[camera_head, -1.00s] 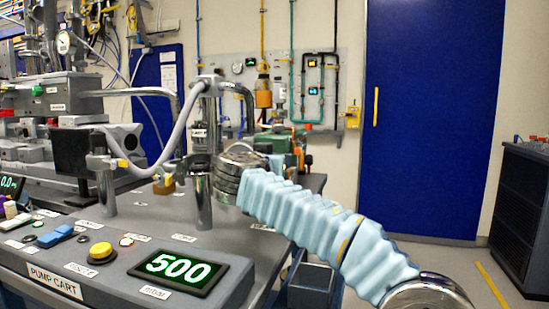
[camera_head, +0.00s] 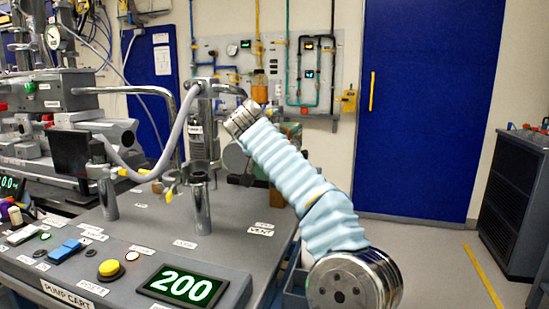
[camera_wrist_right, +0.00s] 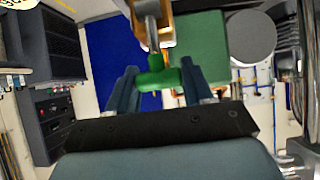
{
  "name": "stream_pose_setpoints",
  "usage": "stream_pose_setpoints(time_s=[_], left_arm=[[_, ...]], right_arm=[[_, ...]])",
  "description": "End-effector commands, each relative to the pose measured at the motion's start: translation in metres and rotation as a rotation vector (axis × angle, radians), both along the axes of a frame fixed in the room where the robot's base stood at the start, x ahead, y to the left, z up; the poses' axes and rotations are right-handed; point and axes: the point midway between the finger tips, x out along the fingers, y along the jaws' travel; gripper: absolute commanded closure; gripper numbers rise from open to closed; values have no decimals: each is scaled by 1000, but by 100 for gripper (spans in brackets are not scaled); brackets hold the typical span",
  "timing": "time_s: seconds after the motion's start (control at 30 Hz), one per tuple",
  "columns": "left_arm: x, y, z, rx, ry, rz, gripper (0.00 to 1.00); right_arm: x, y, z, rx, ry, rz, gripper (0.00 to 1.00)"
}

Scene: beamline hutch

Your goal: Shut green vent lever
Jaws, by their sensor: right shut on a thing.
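The green vent lever (camera_wrist_right: 157,73) shows in the right wrist view, below a brass and grey fitting (camera_wrist_right: 150,25). My right gripper (camera_wrist_right: 160,80) has one dark finger on each side of the lever and is shut on it. In the head view my right arm, in a pale blue sleeve, reaches up and left from the lower right. Its gripper and the lever are hidden there behind the arm and cart hardware. My left gripper is in neither view.
The pump cart (camera_head: 125,235) has a display (camera_head: 183,286) reading 200, a yellow button (camera_head: 109,268) and upright metal posts. A green block (camera_wrist_right: 200,45) stands close beside the lever. A dark cabinet (camera_head: 515,195) is at the right, with open floor before the blue door (camera_head: 425,110).

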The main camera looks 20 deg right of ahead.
Motion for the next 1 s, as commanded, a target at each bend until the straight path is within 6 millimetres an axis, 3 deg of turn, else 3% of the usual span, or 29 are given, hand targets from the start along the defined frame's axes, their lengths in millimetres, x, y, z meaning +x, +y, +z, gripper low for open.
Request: stream_pose_setpoints(time_s=[0.63, 0.67, 0.77, 1.0], left_arm=[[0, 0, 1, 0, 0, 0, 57], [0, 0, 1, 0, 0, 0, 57], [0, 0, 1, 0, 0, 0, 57], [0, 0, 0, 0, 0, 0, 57]], right_arm=[[2, -1, 0, 15, 22, 0, 100], [2, -1, 0, 15, 22, 0, 45], [2, -1, 0, 15, 22, 0, 29], [2, -1, 0, 15, 23, -1, 28]])
